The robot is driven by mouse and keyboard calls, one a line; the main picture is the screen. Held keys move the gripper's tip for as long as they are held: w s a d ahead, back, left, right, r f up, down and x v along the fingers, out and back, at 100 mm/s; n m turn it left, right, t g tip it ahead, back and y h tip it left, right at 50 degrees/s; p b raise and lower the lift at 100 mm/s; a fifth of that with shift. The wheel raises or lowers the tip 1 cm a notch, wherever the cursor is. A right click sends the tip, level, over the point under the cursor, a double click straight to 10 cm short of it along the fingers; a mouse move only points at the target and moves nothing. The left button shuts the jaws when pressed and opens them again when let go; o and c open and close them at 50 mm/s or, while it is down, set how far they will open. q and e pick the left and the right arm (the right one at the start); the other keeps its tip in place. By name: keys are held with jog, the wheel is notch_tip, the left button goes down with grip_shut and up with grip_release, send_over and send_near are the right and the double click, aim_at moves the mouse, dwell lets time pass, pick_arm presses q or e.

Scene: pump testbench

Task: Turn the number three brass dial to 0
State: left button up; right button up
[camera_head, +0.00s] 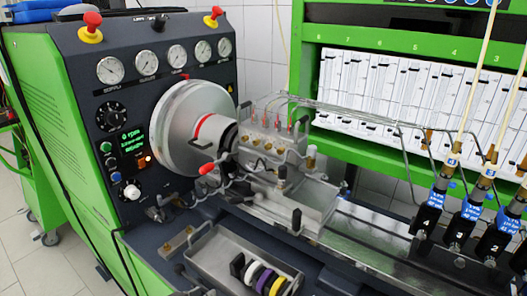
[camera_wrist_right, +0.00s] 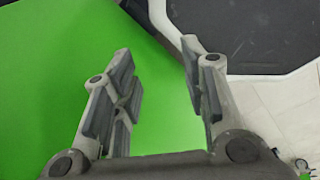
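Several black injectors with blue tags and brass-coloured tops stand in a row at the right of the head view. One injector (camera_head: 490,245) seems to carry the number 3, but the mark is small. A brass fitting (camera_head: 490,172) shows above the row. I cannot tell which brass part is the number three dial, nor read its setting. My right gripper (camera_wrist_right: 157,55) is open and empty in the right wrist view, over a flat green surface (camera_wrist_right: 170,100). It does not show in the head view. My left gripper is not in view.
The dark bench panel (camera_head: 150,90) with gauges and knobs stands at the left. The silver pump (camera_head: 265,140) is in the middle. A metal tray (camera_head: 215,260) holds coloured rings in front. Thin metal pipes (camera_head: 345,110) run from the pump toward the injectors, and pale tubes rise there.

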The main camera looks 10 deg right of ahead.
pick_arm(q)
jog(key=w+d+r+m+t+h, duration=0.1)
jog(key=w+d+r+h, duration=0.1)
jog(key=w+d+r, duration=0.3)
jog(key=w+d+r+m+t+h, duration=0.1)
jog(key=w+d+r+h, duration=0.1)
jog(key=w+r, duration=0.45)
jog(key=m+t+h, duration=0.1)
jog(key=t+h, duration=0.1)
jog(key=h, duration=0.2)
send_near(267, 148)
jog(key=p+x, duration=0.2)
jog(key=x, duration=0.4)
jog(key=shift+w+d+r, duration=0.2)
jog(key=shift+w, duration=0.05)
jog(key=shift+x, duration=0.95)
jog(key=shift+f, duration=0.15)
pick_arm(e)
jog(key=shift+s+d+r, duration=0.1)
jog(key=shift+d+r, duration=0.1)
jog(key=shift+r, duration=0.35)
jog(key=shift+s+d+r, duration=0.1)
jog(key=shift+d+r, duration=0.05)
jog(key=shift+r, duration=0.35)
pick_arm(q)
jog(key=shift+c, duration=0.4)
pick_arm(e)
jog(key=shift+d, duration=0.1)
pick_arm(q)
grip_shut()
